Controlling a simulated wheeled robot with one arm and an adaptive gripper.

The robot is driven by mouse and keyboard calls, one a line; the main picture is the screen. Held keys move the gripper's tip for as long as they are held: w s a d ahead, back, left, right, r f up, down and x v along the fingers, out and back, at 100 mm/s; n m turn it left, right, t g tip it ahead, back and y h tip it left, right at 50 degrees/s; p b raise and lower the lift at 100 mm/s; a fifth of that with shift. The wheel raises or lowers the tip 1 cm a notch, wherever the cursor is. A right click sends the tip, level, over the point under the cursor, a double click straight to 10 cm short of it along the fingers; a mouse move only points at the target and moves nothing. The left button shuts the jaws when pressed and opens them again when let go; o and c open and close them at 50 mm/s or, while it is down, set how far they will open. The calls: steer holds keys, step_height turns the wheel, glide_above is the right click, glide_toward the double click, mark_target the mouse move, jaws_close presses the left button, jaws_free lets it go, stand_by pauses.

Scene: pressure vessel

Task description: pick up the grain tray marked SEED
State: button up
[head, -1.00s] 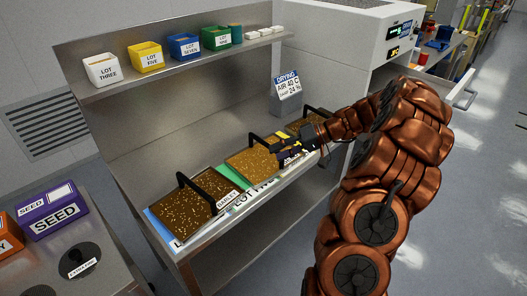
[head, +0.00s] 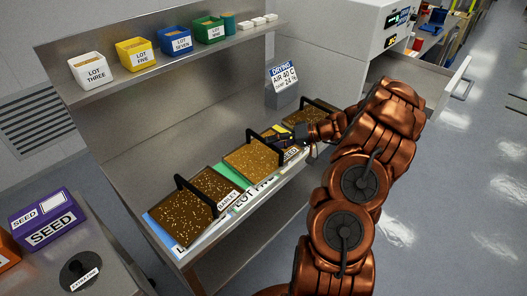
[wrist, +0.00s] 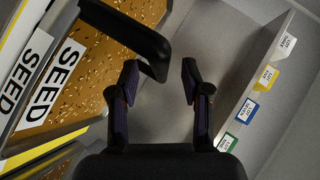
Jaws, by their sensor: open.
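The SEED grain tray (head: 248,162) holds golden grain and sits on the bench between two other trays. Its white SEED label (head: 291,153) is on its right side, partly behind my arm. The label shows large at the left of the wrist view (wrist: 55,83), beside the grain (wrist: 112,65). A black handle (head: 263,143) rises over the tray; in the wrist view the handle (wrist: 128,30) comes close to the left fingertip. My gripper (head: 281,138) is over the tray's right side, by the handle.
A darker BARLEY tray (head: 190,205) with its own handle stands left, and another tray (head: 305,112) stands behind right. A shelf (head: 180,62) with coloured lot bins overhangs the bench's back. A drying sign (head: 283,78) stands behind. Floor to the right is clear.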

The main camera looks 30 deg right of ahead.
steer(key=shift+x, duration=1.15)
steer(key=shift+c, duration=0.5)
jaws_close()
